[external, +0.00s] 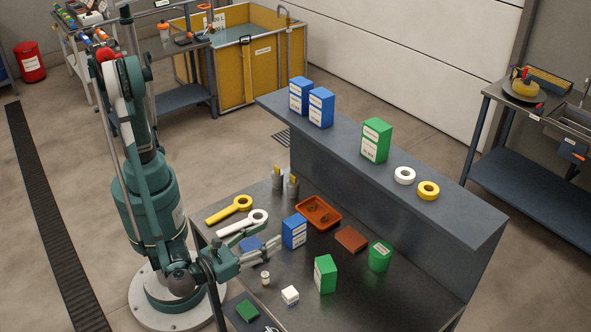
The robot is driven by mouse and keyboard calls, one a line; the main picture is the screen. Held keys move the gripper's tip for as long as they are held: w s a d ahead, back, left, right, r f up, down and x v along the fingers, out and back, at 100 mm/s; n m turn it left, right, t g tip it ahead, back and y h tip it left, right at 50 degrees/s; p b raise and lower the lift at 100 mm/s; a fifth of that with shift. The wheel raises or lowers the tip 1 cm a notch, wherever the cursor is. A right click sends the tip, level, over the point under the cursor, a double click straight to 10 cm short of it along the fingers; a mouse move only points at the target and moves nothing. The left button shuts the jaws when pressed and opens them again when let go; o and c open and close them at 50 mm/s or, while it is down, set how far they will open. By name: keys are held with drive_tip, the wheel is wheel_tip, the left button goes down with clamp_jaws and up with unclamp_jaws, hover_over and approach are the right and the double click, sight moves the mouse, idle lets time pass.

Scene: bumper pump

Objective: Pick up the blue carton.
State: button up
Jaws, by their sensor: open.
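A blue carton (294,231) with a white label stands upright on the dark lower bench top, left of the orange tray. Two more blue cartons, a left one (299,96) and a right one (321,107), stand at the left end of the raised shelf. My gripper (277,243) is low over the bench, pointing right, just in front and left of the lower blue carton. Its jaws are open with nothing visible held. Whether a fingertip touches the carton cannot be told from this view.
The raised shelf (445,210) walls the back.

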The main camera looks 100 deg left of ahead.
wheel_tip(320, 180, up, 48)
drive_tip(key=w+a+m+t+h+p, duration=0.25)
drive_tip(key=w+a, duration=0.35)
drive_tip(key=w, duration=0.4)
drive_tip(key=w+a+m+t+h+p, duration=0.1)
drive_tip(key=w+a+m+h+p, duration=0.15)
drive_tip(key=w+a, duration=0.6)
drive_tip(key=w+a+m+t+h+p, duration=0.2)
drive_tip(key=w+a+m+h+p, duration=0.25)
drive_tip(key=w+a+h, duration=0.4)
drive_tip(key=s+a+m+g+h+p, duration=0.1)
drive_tip(key=s+a+m+h+p, duration=0.45)
drive_tip(key=a, duration=0.55)
drive_tip(key=s+a+m+g+h+p, duration=0.1)
drive_tip(key=s+a+g+h+p, duration=0.15)
drive_tip(key=s, duration=0.75)
drive_tip(key=s+a+m+g+h+p, duration=0.2)
drive_tip(key=s+h, duration=0.2)
drive_tip(key=s, duration=0.6)
wheel_tip(320, 180, down, 11)
drive_tip(key=shift+w, duration=0.3)
